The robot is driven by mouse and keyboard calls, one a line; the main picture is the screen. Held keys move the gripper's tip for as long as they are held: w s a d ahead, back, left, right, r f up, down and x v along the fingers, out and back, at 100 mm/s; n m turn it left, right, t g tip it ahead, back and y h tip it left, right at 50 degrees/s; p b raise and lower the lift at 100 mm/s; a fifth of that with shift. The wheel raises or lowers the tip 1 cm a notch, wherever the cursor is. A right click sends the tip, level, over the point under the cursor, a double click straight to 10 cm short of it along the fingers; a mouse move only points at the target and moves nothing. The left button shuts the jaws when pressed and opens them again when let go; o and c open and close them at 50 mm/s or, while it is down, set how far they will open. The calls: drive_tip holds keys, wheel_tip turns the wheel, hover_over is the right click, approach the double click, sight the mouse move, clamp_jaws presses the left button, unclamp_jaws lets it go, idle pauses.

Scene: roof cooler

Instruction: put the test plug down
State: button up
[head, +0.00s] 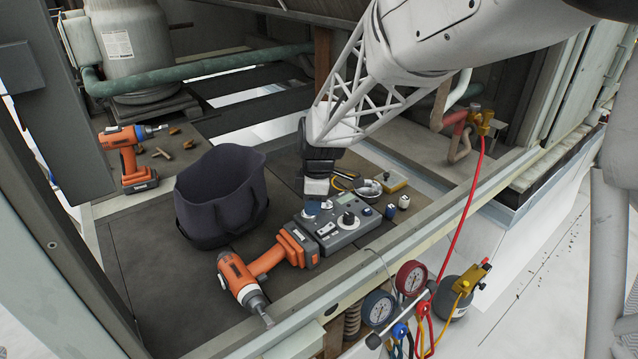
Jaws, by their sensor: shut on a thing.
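My gripper (314,190) points down over the back left part of a grey test box (343,234) with knobs and sockets. It is shut on a small blue piece (312,208), which I take for the test plug. Most of the plug is hidden by the fingers. The plug is at or just above the box's top face; I cannot tell whether it touches.
An orange drill (262,268) lies against the box's left side; another drill (128,158) stands at the left. A dark open bag (222,200) stands between them. Small caps (404,201) lie right of the box. Gauges (410,278) and a red hose (465,210) are at the front right.

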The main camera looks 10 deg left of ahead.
drive_tip(key=shift+w+a+f, duration=0.1)
drive_tip(key=shift+w+a, duration=0.3)
drive_tip(key=shift+w, duration=0.45)
drive_tip(key=shift+w+a+f, duration=0.1)
drive_tip(key=shift+w+a, duration=0.3)
drive_tip(key=shift+w, duration=0.45)
drive_tip(key=shift+f, duration=1.75)
